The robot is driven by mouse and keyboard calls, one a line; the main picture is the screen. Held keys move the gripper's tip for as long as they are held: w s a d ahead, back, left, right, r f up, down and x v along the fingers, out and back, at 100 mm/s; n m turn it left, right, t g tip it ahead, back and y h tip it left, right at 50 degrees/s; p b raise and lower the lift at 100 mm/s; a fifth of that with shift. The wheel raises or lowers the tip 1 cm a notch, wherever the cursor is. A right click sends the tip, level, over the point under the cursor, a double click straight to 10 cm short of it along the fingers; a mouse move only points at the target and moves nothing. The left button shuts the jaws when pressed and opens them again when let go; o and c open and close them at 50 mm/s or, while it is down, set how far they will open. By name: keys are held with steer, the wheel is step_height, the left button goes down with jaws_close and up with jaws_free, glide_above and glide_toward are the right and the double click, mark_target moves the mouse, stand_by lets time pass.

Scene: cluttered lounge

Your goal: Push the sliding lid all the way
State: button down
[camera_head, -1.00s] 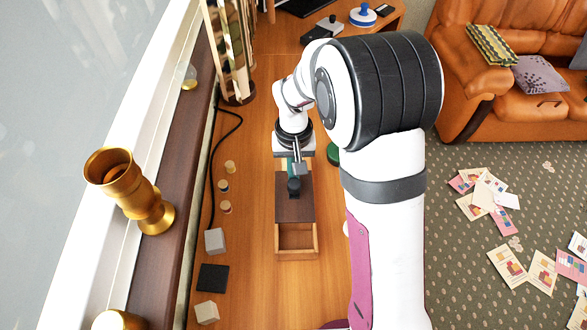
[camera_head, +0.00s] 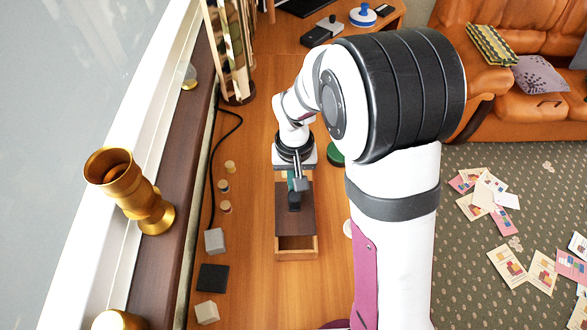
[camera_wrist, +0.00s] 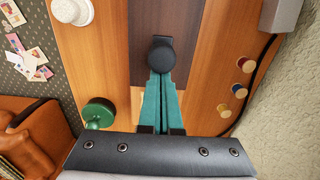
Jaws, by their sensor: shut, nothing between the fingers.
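The wooden box (camera_head: 297,255) stands on the table with its dark brown sliding lid (camera_head: 307,222) covering most of it. A narrow open gap shows at the near end in the head view. A black knob (camera_head: 294,204) stands on the lid; the knob (camera_wrist: 161,56) and the lid (camera_wrist: 188,22) also show in the wrist view. My gripper (camera_head: 294,187) is shut and empty, on the far side of the knob. In the wrist view its teal fingertips (camera_wrist: 161,76) are right against the knob, seemingly touching it.
Small wooden pegs (camera_head: 224,186) and blocks (camera_head: 214,241) lie left of the box. A green object (camera_head: 336,153) stands to the right, and a white round thing (camera_head: 347,229) is partly hidden by my arm. A gold goblet (camera_head: 130,190) stands on the sill.

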mark_target(295, 199)
steer(key=shift+s, duration=1.8)
steer(key=shift+w, duration=0.1)
steer(key=shift+w+r, duration=0.1)
steer(key=shift+w, duration=0.65)
steer(key=shift+r, duration=3.45)
steer(key=s+d+r+m+y, duration=0.1)
steer(key=s+d+r+m, duration=0.1)
steer(key=s, duration=0.8)
steer(key=s+d+r+m, duration=0.3)
steer(key=s+r, duration=0.1)
steer(key=s, duration=0.6)
steer(key=shift+s+m+y, duration=0.2)
steer(key=shift+m+y, duration=0.1)
steer(key=shift+y, duration=0.1)
